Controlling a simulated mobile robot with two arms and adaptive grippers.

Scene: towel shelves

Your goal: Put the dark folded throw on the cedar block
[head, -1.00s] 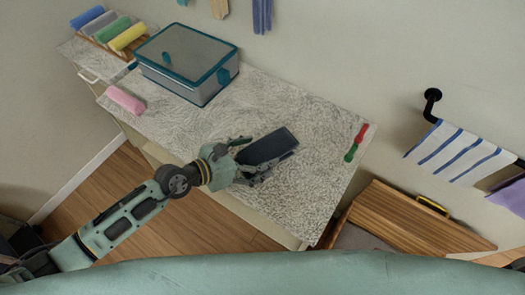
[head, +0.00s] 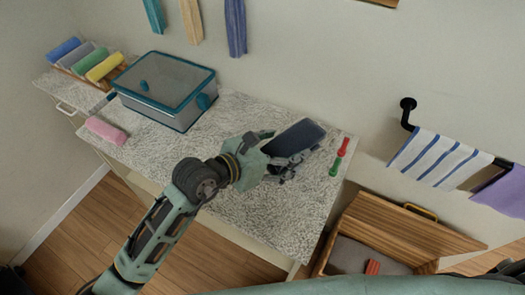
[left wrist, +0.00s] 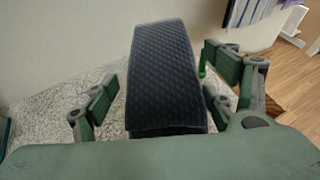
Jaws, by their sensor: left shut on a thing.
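The dark folded throw (head: 298,136) is navy, almost black, with a quilted look. My left gripper (head: 282,163) is shut on it above the right part of the speckled counter. In the left wrist view the throw (left wrist: 165,75) stands out between the fingers (left wrist: 165,108). A small reddish-brown block (head: 372,267) lies in the open wooden chest; I cannot tell whether it is the cedar block. My right gripper is not in view.
The counter (head: 245,115) holds a teal-rimmed lidded box (head: 165,88), a pink roll (head: 105,131) and a red and green item (head: 339,156). The wooden chest (head: 400,228) is at right. Striped and purple towels (head: 440,158) hang on a wall rail.

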